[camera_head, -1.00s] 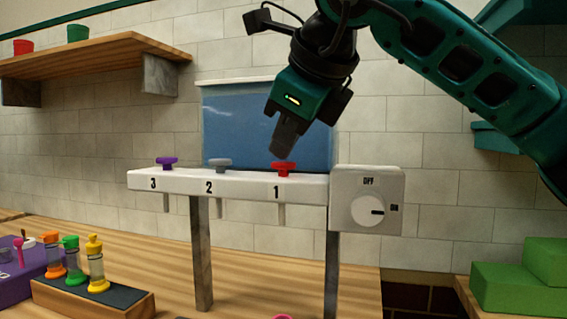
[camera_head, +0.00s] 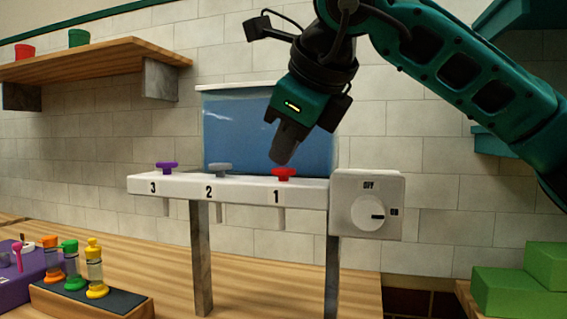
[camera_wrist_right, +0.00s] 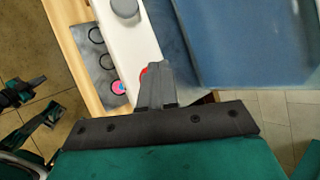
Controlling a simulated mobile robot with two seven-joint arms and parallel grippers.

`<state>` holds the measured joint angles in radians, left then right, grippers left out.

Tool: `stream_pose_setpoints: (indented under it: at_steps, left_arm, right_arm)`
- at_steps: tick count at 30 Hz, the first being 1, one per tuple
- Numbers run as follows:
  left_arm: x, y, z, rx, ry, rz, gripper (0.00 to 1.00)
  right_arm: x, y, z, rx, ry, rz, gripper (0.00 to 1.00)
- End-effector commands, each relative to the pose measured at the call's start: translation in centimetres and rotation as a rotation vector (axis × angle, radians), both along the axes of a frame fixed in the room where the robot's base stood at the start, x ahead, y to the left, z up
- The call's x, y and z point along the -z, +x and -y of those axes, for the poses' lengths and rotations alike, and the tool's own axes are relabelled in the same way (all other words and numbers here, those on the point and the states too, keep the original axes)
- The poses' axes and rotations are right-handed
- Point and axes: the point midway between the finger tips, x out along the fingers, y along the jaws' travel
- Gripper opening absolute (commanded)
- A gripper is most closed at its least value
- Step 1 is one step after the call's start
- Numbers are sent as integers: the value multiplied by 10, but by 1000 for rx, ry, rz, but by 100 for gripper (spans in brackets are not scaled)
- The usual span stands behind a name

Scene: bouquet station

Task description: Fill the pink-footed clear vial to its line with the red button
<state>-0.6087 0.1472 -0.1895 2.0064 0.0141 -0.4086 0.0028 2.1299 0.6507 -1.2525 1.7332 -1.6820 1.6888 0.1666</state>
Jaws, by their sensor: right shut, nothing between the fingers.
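The red button (camera_head: 284,174) sits on top of the white dispenser bar (camera_head: 240,189) above the number 1. My right gripper (camera_head: 282,158) is shut and empty, pointing down with its tips at the red button's upper left. I cannot tell whether they touch it. In the right wrist view the shut fingers (camera_wrist_right: 155,75) cover most of the red button (camera_wrist_right: 144,74). A pink round thing (camera_wrist_right: 119,87), perhaps the pink-footed vial, shows on a grey ringed mat (camera_wrist_right: 97,58) below the bar. Its fill level cannot be seen.
A blue tank (camera_head: 255,125) stands behind the bar. The dial (camera_head: 368,214) at its right points to the right-hand mark. Grey (camera_head: 220,168) and purple (camera_head: 167,167) buttons stand further left. A wooden rack (camera_head: 95,301) holds vials at lower left. Green blocks (camera_head: 510,290) lie at lower right.

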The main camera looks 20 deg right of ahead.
Motion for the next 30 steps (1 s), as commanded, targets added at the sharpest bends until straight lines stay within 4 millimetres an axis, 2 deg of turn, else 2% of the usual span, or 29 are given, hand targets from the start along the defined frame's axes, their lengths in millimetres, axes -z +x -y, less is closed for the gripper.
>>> stream_pose_setpoints:
  at_steps: [6, 20, 30]
  left_arm:
    - [-12, 0, 0, 0, 0, 0, 0]
    - [-16, 1, 1, 1, -1, 2, 0]
    - [-44, 0, 0, 0, 0, 0, 0]
  right_arm:
    - [-15, 0, 0, 1, -1, -1, 0]
    - [-20, 0, 0, 0, 0, 1, 0]
    - [-53, 0, 0, 0, 0, 1, 0]
